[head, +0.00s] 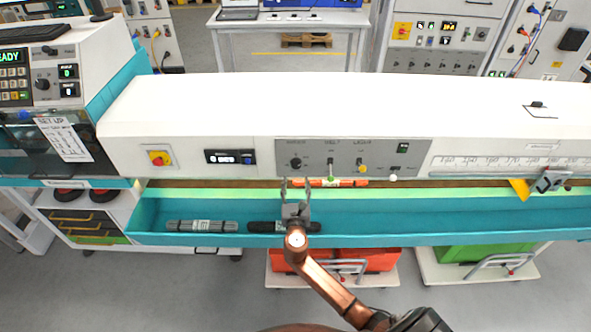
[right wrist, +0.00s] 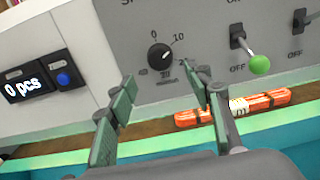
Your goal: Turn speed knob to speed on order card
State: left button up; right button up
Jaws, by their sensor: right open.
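The black speed knob (head: 296,163) is on the grey control panel of the long white machine. It shows larger in the right wrist view (right wrist: 159,56), with scale marks 0 and 10 above it; its pale mark seems to point up and right, between them. A white card headed SET UP (head: 64,138) hangs on the dark window of the left unit; its lines are too small to read, and I cannot tell if it is the order card. My right gripper (head: 295,182) is open and empty, just below and in front of the knob; its fingertips (right wrist: 166,80) are apart from it.
Right of the knob are a belt lever with a green ball (right wrist: 260,64) and a lever with a yellow knob (head: 362,169). An orange-wrapped bundle (right wrist: 232,108) lies below the panel. A teal trough (head: 400,220) holds grey and black bundles. A counter display (head: 222,157) is to the left.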

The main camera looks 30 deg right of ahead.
aim_at(296, 167)
jog(key=x, duration=0.7)
jog(key=shift+w+d, duration=0.1)
jog(key=shift+w, duration=0.15)
jog(key=shift+c, duration=0.6)
jog(key=c, duration=1)
jog(key=shift+c, duration=0.2)
